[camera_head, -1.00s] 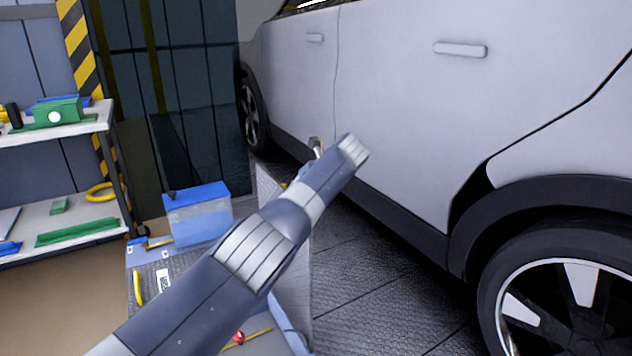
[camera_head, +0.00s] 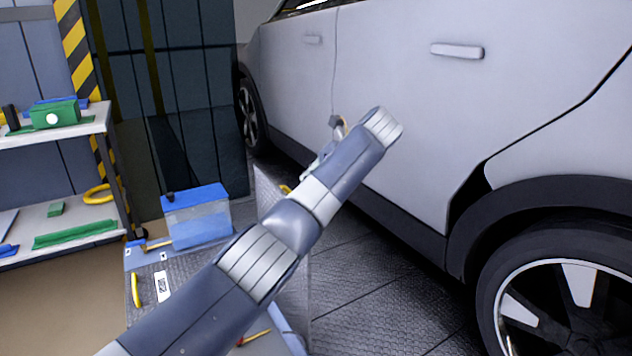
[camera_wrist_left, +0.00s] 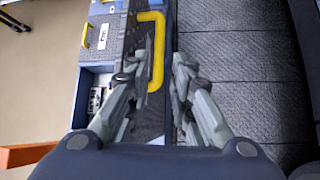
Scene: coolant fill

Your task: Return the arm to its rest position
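My left arm (camera_head: 290,230) comes in from the lower left and reaches across the middle of the head view. In that view its gripper is mostly hidden behind the forearm. In the left wrist view the left gripper (camera_wrist_left: 157,75) has its two fingers apart with nothing held between them. A yellow handle (camera_wrist_left: 156,50) on the cart lies below and between the fingers in that picture; I see no grip on it. My right gripper is not in view.
A grey cart (camera_head: 150,285) with a blue-topped container (camera_head: 197,215) stands under the arm. A white car (camera_head: 400,120) stands close on the right. A shelf (camera_head: 60,135) with green parts is at left. Dark floor (camera_head: 370,285) is clear between cart and car.

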